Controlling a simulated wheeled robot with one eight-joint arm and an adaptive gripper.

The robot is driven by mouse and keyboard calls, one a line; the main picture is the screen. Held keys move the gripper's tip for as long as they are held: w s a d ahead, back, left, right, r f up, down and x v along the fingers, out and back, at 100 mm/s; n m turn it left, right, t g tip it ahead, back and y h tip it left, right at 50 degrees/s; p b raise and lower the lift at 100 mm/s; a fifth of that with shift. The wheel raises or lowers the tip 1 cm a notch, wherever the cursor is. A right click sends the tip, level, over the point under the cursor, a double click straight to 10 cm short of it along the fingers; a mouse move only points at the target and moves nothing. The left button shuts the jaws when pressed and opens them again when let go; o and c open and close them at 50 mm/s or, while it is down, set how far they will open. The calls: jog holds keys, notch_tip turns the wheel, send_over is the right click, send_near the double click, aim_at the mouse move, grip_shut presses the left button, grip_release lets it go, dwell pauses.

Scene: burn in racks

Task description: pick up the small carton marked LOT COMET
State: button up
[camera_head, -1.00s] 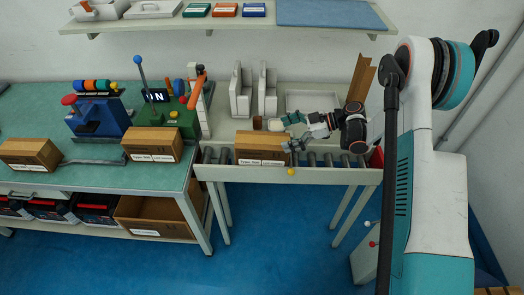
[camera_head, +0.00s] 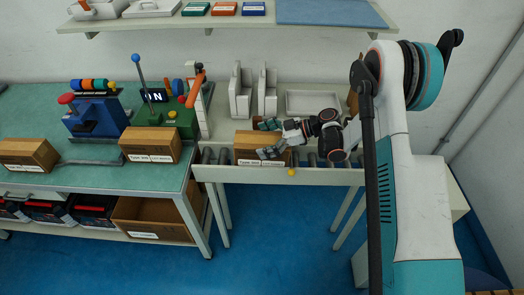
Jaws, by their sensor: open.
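Small brown cartons with white labels show in the head view; the label print is too small to tell which reads LOT COMET. One carton (camera_head: 247,143) sits on the roller conveyor, partly hidden by my gripper. A second carton (camera_head: 152,144) sits on the right part of the green bench, and a third carton (camera_head: 28,154) at its left. My gripper (camera_head: 270,153) is open at the right end of the conveyor carton, overlapping it in the picture. I cannot tell whether it touches the carton.
The conveyor's rollers (camera_head: 310,160) are bare to the right of the carton. White upright holders (camera_head: 241,92) and a shallow white tray (camera_head: 313,102) stand behind. A blue device (camera_head: 95,117) and a green device (camera_head: 170,118) with levers stand on the bench (camera_head: 105,178).

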jog(key=c, duration=2.2)
jog(key=shift+o, duration=0.2)
